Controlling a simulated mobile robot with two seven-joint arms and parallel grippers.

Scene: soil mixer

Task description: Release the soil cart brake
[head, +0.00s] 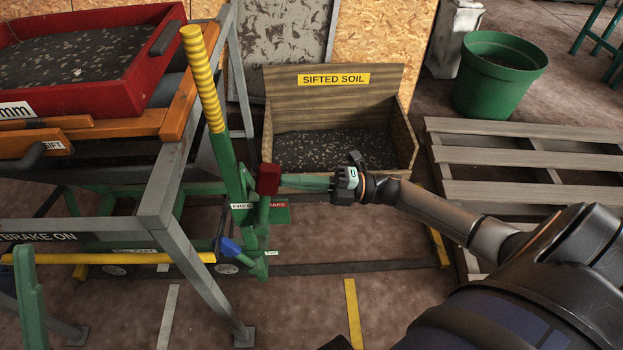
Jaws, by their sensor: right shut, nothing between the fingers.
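A green lever (222,160) with a yellow-striped grip stands tilted on the grey machine frame. Beside its lower part is a green linkage with a red block (268,180) on top and a partly hidden red tag reading "BRAKE" (275,205). A plate reading "BRAKE ON" (38,237) is at the left. The low green cart, with wheels (228,268), is partly hidden under the frame. My right gripper (338,186) is shut and empty, right of the red block. My left gripper is not in view.
A wooden sifted soil bin (387,78) stands behind my right gripper. A red sieve tray (150,75) sits on the frame. A blue handle (229,247) is low by the linkage. A pallet (500,155) and green pot (490,90) are at the right.

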